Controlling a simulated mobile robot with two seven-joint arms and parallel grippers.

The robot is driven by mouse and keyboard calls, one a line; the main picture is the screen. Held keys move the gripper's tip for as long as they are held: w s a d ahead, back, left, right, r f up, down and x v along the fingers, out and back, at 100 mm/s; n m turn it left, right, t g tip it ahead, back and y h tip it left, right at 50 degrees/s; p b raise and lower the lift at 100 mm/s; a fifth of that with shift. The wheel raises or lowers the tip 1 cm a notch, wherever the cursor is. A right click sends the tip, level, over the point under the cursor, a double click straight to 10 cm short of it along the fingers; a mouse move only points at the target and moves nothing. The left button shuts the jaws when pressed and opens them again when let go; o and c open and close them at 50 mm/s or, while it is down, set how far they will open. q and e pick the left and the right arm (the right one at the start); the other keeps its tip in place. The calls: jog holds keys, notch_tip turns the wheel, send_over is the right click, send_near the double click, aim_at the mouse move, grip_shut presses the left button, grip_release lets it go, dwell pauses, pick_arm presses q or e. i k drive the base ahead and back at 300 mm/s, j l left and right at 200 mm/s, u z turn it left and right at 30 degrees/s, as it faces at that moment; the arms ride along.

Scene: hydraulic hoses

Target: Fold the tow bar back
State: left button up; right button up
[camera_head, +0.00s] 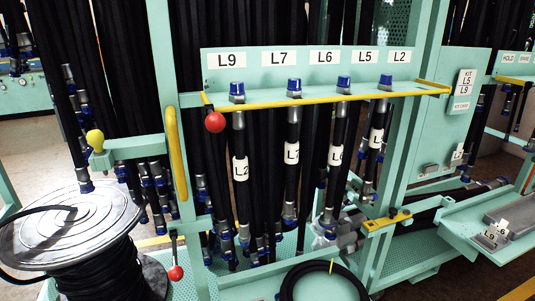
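No part is clearly recognisable as the tow bar. A yellow bracket with dark pins (386,222) sticks out low on the right of the green hose rack (300,62). A short lever with a red ball end (175,272) hangs low at the rack's left post. A green arm with a yellow-green knob (95,139) reaches left from the rack beside a yellow upright handle (176,153). Neither of my grippers is in view.
Labelled hoses (292,153) hang from the rack's yellow-edged shelf, with a red ball (214,122) at its left end. A cable reel (85,235) stands at the left front. A coiled hose (323,284) lies at the bottom. A green tray (458,232) juts in from the right.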

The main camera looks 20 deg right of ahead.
aim_at(390, 216)
jog(key=k+z, duration=0.1)
jog(key=z, duration=1.3)
jog(key=i+u, duration=0.1)
jog(key=u, duration=0.3)
jog(key=l+u, duration=0.15)
jog(key=u, duration=0.25)
jog(key=i+l+u, duration=0.1)
jog(key=u, duration=0.35)
jog(key=i+l+u, duration=0.1)
jog(key=l+u, duration=0.15)
jog(key=l, duration=0.2)
jog(key=l+u, duration=0.45)
jog(key=l, duration=1.45)
